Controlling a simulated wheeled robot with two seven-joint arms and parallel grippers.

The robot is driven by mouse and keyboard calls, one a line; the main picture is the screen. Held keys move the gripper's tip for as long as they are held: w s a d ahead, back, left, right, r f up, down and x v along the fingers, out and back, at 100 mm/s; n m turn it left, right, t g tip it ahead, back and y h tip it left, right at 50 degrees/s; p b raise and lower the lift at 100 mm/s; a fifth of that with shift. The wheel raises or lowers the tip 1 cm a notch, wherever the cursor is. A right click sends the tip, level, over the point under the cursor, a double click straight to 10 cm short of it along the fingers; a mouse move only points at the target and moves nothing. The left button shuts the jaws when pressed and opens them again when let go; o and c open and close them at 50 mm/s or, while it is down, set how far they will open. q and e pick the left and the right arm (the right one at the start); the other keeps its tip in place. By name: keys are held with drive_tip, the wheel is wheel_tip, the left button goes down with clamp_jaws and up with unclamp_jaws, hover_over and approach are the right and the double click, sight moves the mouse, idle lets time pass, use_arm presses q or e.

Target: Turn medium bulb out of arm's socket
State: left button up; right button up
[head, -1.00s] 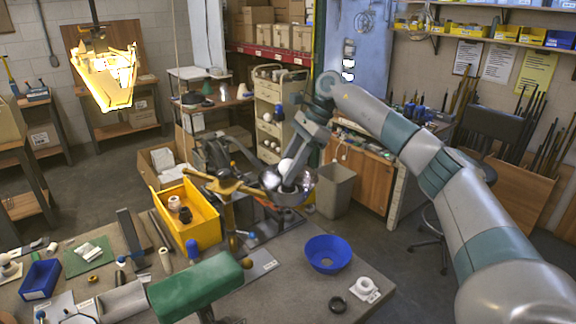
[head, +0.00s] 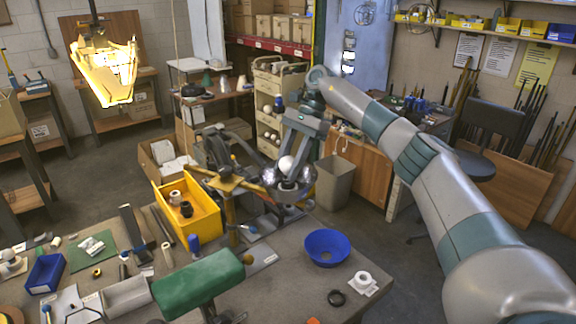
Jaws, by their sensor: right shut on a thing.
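The white medium bulb (head: 286,164) sits at the middle of a shiny metal bowl-shaped shade (head: 291,192), beyond the table's far edge. The shade is by the end of a yellow lamp arm (head: 226,184). My right gripper (head: 288,170) comes down from above, with its fingers on either side of the bulb, and is shut on it. The socket under the bulb is hidden by the shade and fingers, so I cannot tell how far the bulb sits in it. My left gripper is not in view.
A yellow bin (head: 200,226) with small parts stands left of the lamp arm. A green padded block (head: 198,283) is in front.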

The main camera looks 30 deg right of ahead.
drive_tip(key=shift+r+n+g+p, duration=0.1)
drive_tip(key=shift+n+g+p, duration=0.3)
drive_tip(key=shift+n, duration=0.4)
drive_tip(key=shift+n+g+h+p, duration=0.35)
drive_tip(key=shift+n+g, duration=0.25)
drive_tip(key=shift+n, duration=0.6)
drive_tip(key=shift+n+g+h+p, duration=0.35)
drive_tip(key=shift+n+g+p, duration=0.25)
drive_tip(key=shift+n+p, duration=0.95)
drive_tip(key=shift+n, duration=0.25)
drive_tip(key=shift+r, duration=0.85)
